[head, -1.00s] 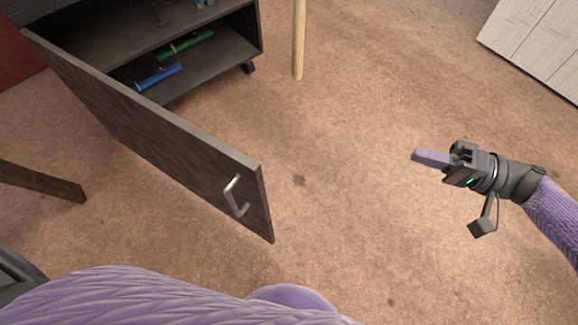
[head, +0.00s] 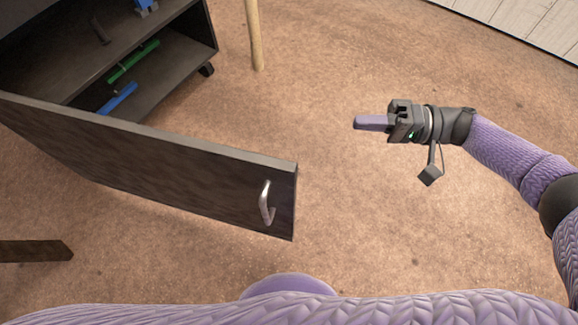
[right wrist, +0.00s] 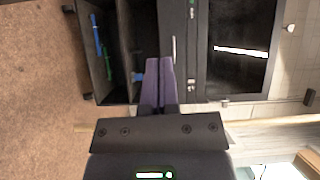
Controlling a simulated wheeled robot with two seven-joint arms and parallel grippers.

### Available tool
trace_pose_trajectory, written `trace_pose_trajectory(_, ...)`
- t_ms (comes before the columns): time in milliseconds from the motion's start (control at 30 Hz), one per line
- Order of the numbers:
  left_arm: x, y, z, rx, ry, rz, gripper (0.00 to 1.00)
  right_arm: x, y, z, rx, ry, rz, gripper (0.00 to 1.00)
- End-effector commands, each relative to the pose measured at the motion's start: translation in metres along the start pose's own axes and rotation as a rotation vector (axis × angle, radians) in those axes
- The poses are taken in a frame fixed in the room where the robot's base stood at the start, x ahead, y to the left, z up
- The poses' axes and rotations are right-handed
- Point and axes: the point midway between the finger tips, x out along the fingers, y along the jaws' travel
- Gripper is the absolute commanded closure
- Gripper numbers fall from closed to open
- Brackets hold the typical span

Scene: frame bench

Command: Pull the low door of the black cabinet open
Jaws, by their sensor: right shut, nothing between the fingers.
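The low door (head: 150,165) of the black cabinet (head: 170,75) stands wide open, swung out toward me. Its silver bar handle (head: 265,203) is near the door's free end. My right gripper (head: 358,122) is shut and empty, to the right of the door's free end and apart from it. In the right wrist view the closed fingers (right wrist: 159,65) point at the cabinet, and its open compartment (right wrist: 110,55) shows. My left gripper is not in view.
Inside the cabinet lie a green object (head: 133,62) and a blue object (head: 118,98). A wooden pole (head: 253,35) stands right of the cabinet. A dark wooden bar (head: 35,250) is at lower left. Pale planks (head: 510,20) are at upper right. The floor between door and gripper is clear.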

Motion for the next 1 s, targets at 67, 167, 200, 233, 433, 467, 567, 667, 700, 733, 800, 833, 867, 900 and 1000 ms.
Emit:
trace_pose_trajectory(67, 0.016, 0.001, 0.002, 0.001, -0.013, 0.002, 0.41, 0.0, 0.021, 0.002, 0.013, 0.0, 0.0, 1.0)
trace_pose_trajectory(167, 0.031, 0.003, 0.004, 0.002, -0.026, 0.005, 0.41, 0.0, 0.042, 0.003, 0.026, 0.0, 0.001, 1.0)
trace_pose_trajectory(200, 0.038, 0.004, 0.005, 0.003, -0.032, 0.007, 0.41, 0.0, 0.051, 0.004, 0.033, 0.0, 0.002, 1.0)
trace_pose_trajectory(233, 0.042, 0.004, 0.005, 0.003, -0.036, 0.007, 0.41, 0.0, 0.057, 0.004, 0.036, 0.0, 0.002, 1.0)
trace_pose_trajectory(433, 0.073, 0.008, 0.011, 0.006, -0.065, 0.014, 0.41, 0.0, 0.1, 0.008, 0.066, 0.0, 0.004, 1.0)
trace_pose_trajectory(467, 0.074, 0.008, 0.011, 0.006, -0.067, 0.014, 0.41, 0.0, 0.102, 0.008, 0.068, 0.0, 0.004, 1.0)
trace_pose_trajectory(567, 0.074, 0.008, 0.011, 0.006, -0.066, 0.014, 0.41, 0.004, 0.102, 0.008, 0.067, -0.002, 0.003, 1.0)
trace_pose_trajectory(667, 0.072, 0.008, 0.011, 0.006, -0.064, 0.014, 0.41, 0.018, 0.098, 0.008, 0.065, -0.004, 0.0, 1.0)
trace_pose_trajectory(700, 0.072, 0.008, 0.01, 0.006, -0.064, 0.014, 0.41, 0.026, 0.098, 0.008, 0.065, -0.005, -0.001, 1.0)
trace_pose_trajectory(733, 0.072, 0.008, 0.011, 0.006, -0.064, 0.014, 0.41, 0.032, 0.098, 0.008, 0.065, -0.004, 0.0, 1.0)
trace_pose_trajectory(800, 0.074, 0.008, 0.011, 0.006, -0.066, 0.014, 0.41, 0.048, 0.099, 0.008, 0.064, -0.004, 0.0, 1.0)
trace_pose_trajectory(833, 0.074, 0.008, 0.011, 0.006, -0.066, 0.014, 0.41, 0.054, 0.099, 0.008, 0.064, -0.004, 0.0, 1.0)
trace_pose_trajectory(867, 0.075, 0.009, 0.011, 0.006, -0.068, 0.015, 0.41, 0.061, 0.1, 0.008, 0.064, -0.005, 0.0, 1.0)
trace_pose_trajectory(900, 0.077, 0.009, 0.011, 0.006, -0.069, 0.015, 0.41, 0.07, 0.1, 0.008, 0.065, -0.005, 0.0, 1.0)
trace_pose_trajectory(1000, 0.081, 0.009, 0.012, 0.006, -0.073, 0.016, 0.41, 0.092, 0.101, 0.008, 0.066, -0.003, 0.001, 1.0)
